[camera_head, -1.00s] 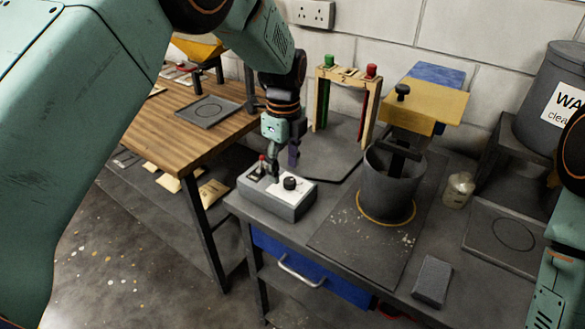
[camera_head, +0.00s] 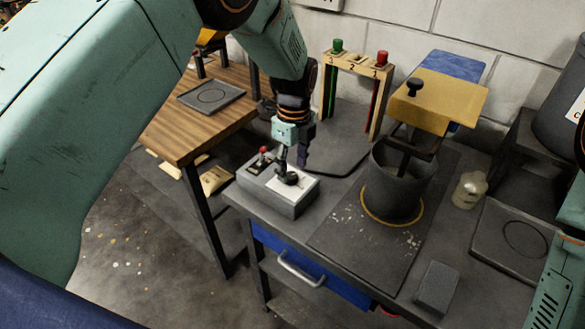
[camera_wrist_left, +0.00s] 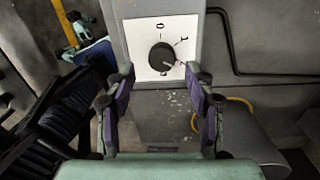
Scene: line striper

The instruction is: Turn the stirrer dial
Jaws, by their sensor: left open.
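The stirrer dial is a round black knob (camera_wrist_left: 162,57) on a white plate with marks, on top of a grey control box (camera_head: 281,205). In the head view, the knob (camera_head: 291,179) is partly covered by my left gripper (camera_head: 290,170), which points down just over it. In the left wrist view, my left gripper (camera_wrist_left: 160,100) is open, with a purple-padded finger on each side and nothing between the pads. The knob shows beyond the fingertips, roughly centred between them. My right gripper is not in view; only part of that arm shows at the right edge.
A grey bucket (camera_head: 395,187) stands right of the box, under a yellow stirrer head (camera_head: 438,100). A red-tipped switch (camera_head: 263,152) sits on the box beside the dial plate. A wooden rack (camera_head: 357,66) stands behind. A grey block (camera_head: 436,287) lies at the front right.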

